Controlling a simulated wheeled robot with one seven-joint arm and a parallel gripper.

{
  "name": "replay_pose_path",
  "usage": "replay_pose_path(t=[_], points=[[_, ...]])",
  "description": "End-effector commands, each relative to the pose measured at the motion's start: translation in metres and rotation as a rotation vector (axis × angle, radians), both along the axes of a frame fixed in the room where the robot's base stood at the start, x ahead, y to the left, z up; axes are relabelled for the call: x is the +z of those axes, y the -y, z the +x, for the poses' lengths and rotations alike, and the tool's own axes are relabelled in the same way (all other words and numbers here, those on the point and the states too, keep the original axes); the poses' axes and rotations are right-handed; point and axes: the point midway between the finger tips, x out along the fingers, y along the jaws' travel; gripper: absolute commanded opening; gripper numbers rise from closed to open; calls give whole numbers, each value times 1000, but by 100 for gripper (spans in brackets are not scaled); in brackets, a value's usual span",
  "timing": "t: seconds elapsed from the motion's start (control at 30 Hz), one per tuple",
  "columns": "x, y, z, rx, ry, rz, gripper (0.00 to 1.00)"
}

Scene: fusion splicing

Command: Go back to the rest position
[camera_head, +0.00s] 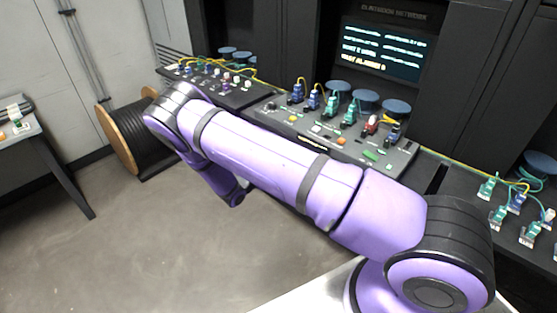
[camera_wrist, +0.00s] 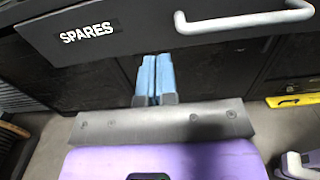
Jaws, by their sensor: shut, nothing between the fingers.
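My gripper (camera_wrist: 155,75) shows in the wrist view with its two blue fingers side by side, touching, and nothing between them. The fingers point at the dark front just under a drawer (camera_wrist: 120,58) labelled SPARES, and overlap its lower edge in the picture. I cannot tell whether they touch anything. In the head view my purple arm reaches across the middle, bent down at its far end in front of the bench, and the gripper itself is hidden there.
A workbench panel (camera_head: 290,125) carries several coloured connectors, with a lit screen (camera_head: 382,47) behind it. More connectors stand at right. A cable drum (camera_head: 122,140) is on the floor at left, near a side table (camera_head: 20,135). The drawer's pale handle (camera_wrist: 245,20) sticks out. The floor at left is open.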

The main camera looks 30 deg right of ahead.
Motion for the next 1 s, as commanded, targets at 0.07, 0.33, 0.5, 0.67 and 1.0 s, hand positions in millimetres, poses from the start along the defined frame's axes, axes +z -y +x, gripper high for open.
replay_pose_path(t=[0.07,0.33,0.5,0.67,1.0], points=[[0,-15,-5,2,1,0,0],[0,-43,-17,1,1,1,0],[0,-46,-19,-1,1,0,0],[14,-44,-18,-33,21,31,0],[107,-27,-30,-274,164,264,0]])
